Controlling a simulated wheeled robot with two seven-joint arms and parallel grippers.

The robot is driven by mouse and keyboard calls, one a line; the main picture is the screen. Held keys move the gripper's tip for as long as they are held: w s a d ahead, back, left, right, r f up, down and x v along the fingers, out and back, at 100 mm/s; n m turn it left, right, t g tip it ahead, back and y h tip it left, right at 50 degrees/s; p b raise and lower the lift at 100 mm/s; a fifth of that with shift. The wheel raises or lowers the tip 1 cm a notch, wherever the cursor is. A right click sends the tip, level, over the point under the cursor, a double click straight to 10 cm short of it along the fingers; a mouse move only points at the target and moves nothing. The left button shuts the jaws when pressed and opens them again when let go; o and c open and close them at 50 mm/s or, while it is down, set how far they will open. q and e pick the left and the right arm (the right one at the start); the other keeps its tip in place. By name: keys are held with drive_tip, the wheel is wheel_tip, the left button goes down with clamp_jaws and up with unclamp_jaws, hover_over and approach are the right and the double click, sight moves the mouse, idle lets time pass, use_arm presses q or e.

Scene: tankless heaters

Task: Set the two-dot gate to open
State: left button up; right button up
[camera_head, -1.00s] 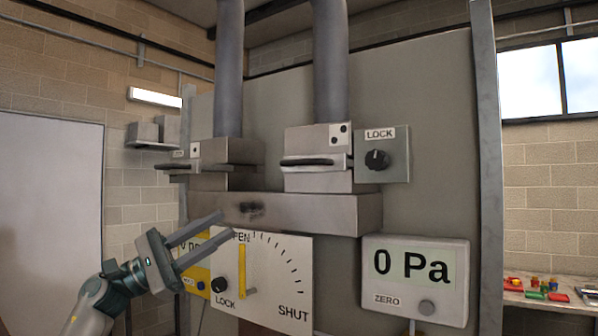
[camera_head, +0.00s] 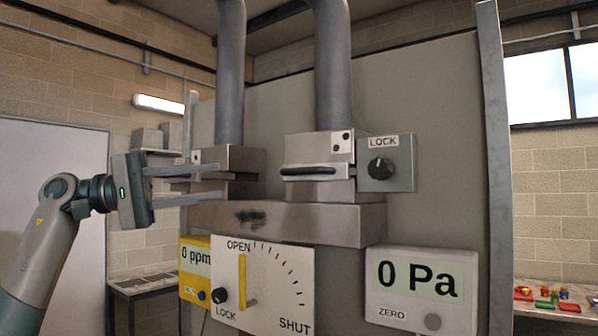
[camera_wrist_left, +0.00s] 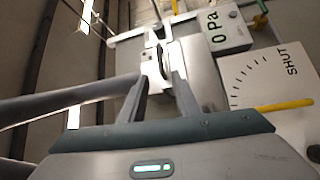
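The two-dot gate (camera_head: 318,187) is a grey metal block under the right-hand pipe, with a two-dot plate (camera_head: 343,142) and a dark horizontal handle (camera_head: 310,171). A similar gate (camera_head: 240,158) sits under the left-hand pipe; its small plate's marking is hard to read. My left gripper (camera_head: 220,181) is open and empty, its fingers pointing right at the left-hand gate and overlapping it in the head view. Contact cannot be told. In the left wrist view, a metal gate body shows beyond the parted fingers (camera_wrist_left: 163,95). My right gripper is out of view.
A LOCK knob (camera_head: 380,169) is right of the two-dot gate. Below are an OPEN–SHUT dial panel (camera_head: 285,290) with a yellow pointer (camera_head: 243,280), a yellow ppm meter (camera_head: 192,285) and a 0 Pa display (camera_head: 420,285). A cluttered bench (camera_head: 560,309) stands far right.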

sight(293, 171)
use_arm(q)
drive_tip(key=d+p, duration=0.2)
drive_tip(key=d, duration=0.3)
drive_tip(key=w+d+r+p, duration=0.1)
drive_tip(key=d+p, duration=0.1)
drive_tip(key=d, duration=0.3)
drive_tip(key=w+d+r+p, duration=0.1)
drive_tip(key=d+p, duration=0.1)
drive_tip(key=d, duration=0.3)
drive_tip(key=shift+w+d+r+p, duration=0.15)
drive_tip(key=shift+d+p, duration=0.1)
drive_tip(key=shift+p, duration=0.15)
drive_tip(key=shift+w+d, duration=0.15)
drive_tip(key=shift+d, duration=0.55)
clamp_jaws()
